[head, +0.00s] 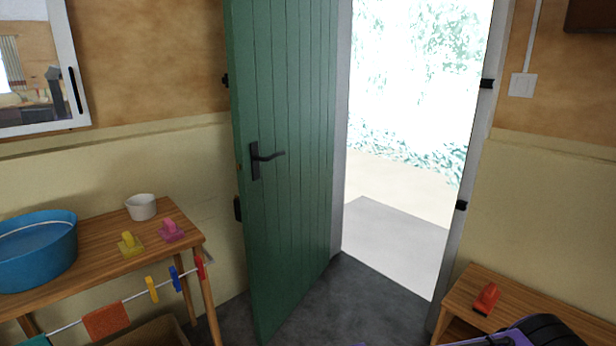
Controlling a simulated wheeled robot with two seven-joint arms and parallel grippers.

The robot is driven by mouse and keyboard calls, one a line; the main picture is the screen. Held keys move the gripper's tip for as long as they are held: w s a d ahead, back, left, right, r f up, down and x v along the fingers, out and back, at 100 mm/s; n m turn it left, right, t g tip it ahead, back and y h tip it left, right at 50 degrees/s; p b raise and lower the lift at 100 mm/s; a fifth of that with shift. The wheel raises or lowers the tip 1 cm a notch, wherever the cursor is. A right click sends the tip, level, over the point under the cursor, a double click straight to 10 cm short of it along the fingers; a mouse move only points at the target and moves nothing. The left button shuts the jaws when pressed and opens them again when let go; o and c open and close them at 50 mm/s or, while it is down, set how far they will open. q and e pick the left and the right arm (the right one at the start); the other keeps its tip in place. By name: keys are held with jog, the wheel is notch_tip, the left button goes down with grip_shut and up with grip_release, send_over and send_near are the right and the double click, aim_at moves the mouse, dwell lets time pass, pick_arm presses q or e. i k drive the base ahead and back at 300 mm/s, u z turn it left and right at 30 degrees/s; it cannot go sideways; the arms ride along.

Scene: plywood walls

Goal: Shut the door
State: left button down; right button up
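The green plank door (290,220) stands open into the room. Its far edge is at the left side of the doorway, and its near free edge, on the left, stands out toward me. A dark lever handle (268,156) is on the face I see, close to the free edge. Dark fittings show along that edge. The doorway (405,130) is open to bright daylight, with foliage and a pale path outside.
Dark floor (350,300) lies clear before the opening.

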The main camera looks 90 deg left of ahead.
aim_at(281, 55)
jog(key=k, duration=1.1)
jog(key=u, duration=2.3)
